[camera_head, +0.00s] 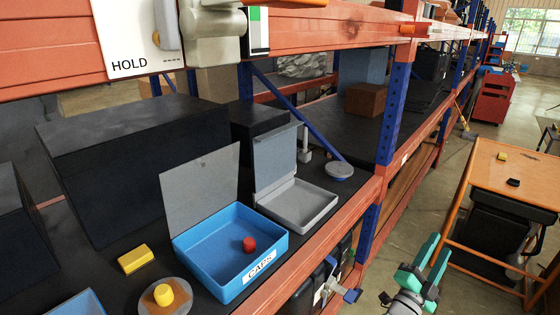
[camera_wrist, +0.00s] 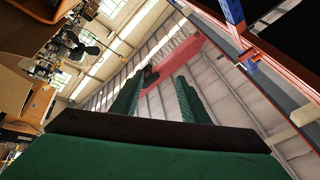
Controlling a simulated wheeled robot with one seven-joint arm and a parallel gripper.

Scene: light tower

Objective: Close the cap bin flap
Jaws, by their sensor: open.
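The cap bin (camera_head: 192,253) is a blue open box with a CAPS label on its front, on the dark shelf in the head view. Its grey flap (camera_head: 203,187) stands raised at the back edge, leaning slightly back, so the bin is open. A red cap (camera_head: 249,244) lies inside on the bin floor. My gripper (camera_head: 428,262) has green fingers and is open and empty, out in the aisle to the right of the shelf and well apart from the bin. The wrist view shows its two fingers (camera_wrist: 158,92) spread, pointing toward the roof; the bin is not in that view.
A grey tray (camera_head: 300,208) with a raised lid stands right behind the bin. A yellow block (camera_head: 135,258) and a round disc with a yellow knob (camera_head: 164,296) lie left. The orange shelf beam (camera_head: 310,250) runs along the front. An orange-framed table (camera_head: 520,180) stands right.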

